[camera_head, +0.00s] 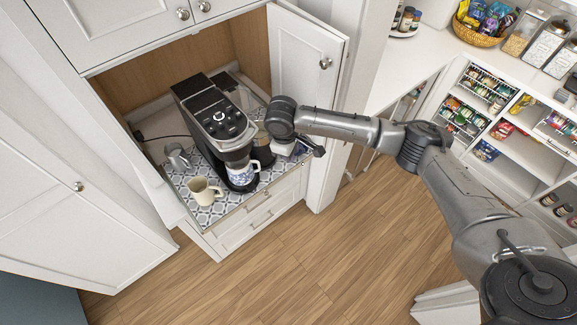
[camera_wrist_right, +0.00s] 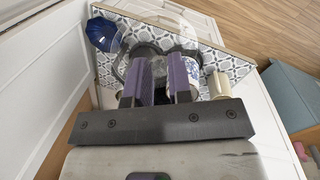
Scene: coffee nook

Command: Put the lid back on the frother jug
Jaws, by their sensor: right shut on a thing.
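My right gripper (camera_wrist_right: 158,82) is low over the tiled cabinet shelf, right of the coffee machine, and shut on a small greyish piece that looks like the lid (camera_wrist_right: 160,72); the fingers hide most of it. A dark, rounded vessel, apparently the frother jug (camera_head: 263,153), stands beside the machine, partly hidden by my arm. In the wrist view a dark ring with a clear middle shows behind the fingers; I cannot tell whether the lid touches the jug. My left gripper is in neither view.
The coffee machine (camera_head: 214,118) stands close left, with a blue-patterned cup (camera_head: 241,174) at its front. A cream mug (camera_head: 203,191) and a metal pitcher (camera_head: 178,156) stand further left. A blue object (camera_wrist_right: 103,34) sits at the shelf edge. The open cabinet door (camera_head: 305,90) is close right.

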